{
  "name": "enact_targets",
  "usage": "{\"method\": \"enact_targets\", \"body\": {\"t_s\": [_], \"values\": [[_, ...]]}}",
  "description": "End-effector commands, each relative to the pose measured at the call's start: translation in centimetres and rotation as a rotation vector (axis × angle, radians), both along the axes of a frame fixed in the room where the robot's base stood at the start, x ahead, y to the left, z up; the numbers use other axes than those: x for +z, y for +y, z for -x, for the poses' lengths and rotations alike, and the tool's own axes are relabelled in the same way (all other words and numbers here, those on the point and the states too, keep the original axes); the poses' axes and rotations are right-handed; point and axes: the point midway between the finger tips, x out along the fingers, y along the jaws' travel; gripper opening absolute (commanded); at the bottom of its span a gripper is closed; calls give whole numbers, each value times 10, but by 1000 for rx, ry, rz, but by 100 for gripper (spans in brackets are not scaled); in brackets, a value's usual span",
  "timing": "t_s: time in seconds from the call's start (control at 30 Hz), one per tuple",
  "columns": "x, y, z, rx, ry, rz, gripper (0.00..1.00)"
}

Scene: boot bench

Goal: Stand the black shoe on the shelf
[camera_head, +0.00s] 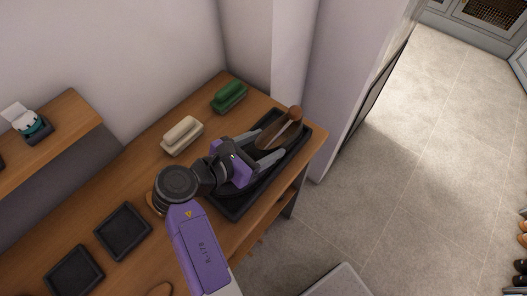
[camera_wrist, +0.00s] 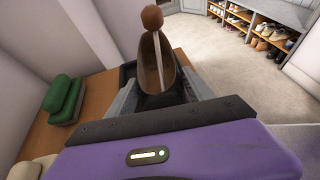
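A dark brown, shoe-like piece (camera_head: 275,133) with a round wooden knob and a pale central strip is at the black tray on the bench's right end. It also shows in the wrist view (camera_wrist: 160,70). I cannot tell whether it is the black shoe or something inside it; its lower part is hidden. My gripper (camera_head: 267,147) is low over the tray, its grey fingers apart on either side of the piece, as the wrist view also shows (camera_wrist: 162,92). Whether they press on it is unclear. A wooden shelf (camera_head: 65,137) is at the left.
The black tray (camera_head: 237,214) is beneath my gripper. A green brush (camera_head: 229,96) and a cream brush (camera_head: 182,136) lie behind it. Two square black trays (camera_head: 122,231) (camera_head: 74,270) are on the bench's left. A wall is close behind; open floor (camera_head: 400,190) is at the right.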

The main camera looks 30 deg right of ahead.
Motion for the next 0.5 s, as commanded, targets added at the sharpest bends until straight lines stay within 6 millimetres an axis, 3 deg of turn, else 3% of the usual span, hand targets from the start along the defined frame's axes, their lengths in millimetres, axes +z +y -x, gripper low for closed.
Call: {"method": "enact_targets", "body": {"t_s": [0.03,0.27,0.5], "values": [[0,0,0,0,0,0,45],[0,0,0,-1,0,-1,0],[2,0,0,-1,-2,1,0]]}}
